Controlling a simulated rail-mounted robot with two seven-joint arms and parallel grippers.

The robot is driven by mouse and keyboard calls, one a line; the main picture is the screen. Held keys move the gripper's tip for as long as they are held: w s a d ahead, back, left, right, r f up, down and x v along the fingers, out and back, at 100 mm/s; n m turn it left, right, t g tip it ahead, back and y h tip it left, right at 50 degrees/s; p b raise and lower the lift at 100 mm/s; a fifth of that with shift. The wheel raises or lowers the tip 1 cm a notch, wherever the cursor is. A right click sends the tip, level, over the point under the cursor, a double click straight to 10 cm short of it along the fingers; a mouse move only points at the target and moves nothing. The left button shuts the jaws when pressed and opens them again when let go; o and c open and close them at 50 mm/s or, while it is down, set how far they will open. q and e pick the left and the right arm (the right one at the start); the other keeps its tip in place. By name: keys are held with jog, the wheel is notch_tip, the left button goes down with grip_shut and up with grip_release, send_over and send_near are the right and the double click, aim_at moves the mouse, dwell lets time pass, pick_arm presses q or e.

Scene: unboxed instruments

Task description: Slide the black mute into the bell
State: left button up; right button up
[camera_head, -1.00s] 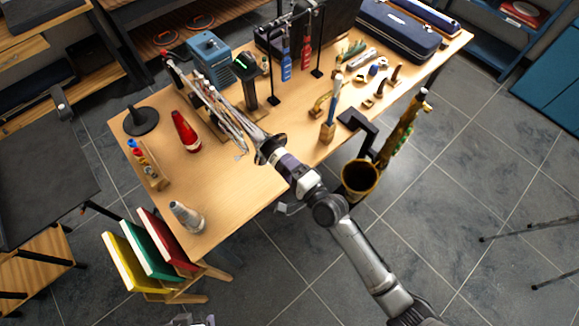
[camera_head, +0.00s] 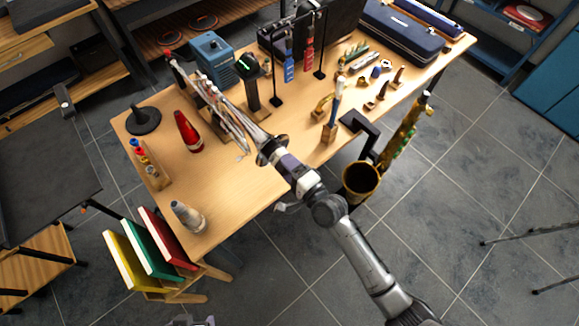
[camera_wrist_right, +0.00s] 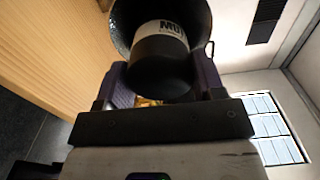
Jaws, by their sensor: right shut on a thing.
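My right gripper (camera_head: 277,158) is at the table's front edge, beside the dark bell (camera_head: 265,150) of a long silvery instrument (camera_head: 226,120). In the right wrist view the gripper (camera_wrist_right: 160,78) is shut on the black mute (camera_wrist_right: 160,62), with one finger on each side. The mute has a white band with part of the word "MUTE" on it. The bell (camera_wrist_right: 122,22) shows as a dark curved wall around the mute's far end. I cannot tell how deep the mute sits or whether it touches the bell.
A red cone-shaped mute (camera_head: 188,131) and a grey one (camera_head: 186,216) stand on the table (camera_head: 235,190), left of my right arm. A gold saxophone (camera_head: 361,180) hangs at the table's front edge, right of the arm. The table's near left part is mostly bare.

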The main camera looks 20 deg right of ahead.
jog(key=shift+w, duration=0.1)
jog(key=shift+c, duration=0.3)
jog(key=o, duration=0.6)
jog(key=shift+w+a, duration=0.1)
jog(key=shift+o, duration=0.8)
jog(key=shift+w+a, duration=0.1)
jog(key=shift+w, duration=0.1)
jog(key=shift+o, duration=1.4)
jog(key=shift+s, duration=0.15)
jog(key=v, duration=1.4)
jog(key=shift+p, duration=0.35)
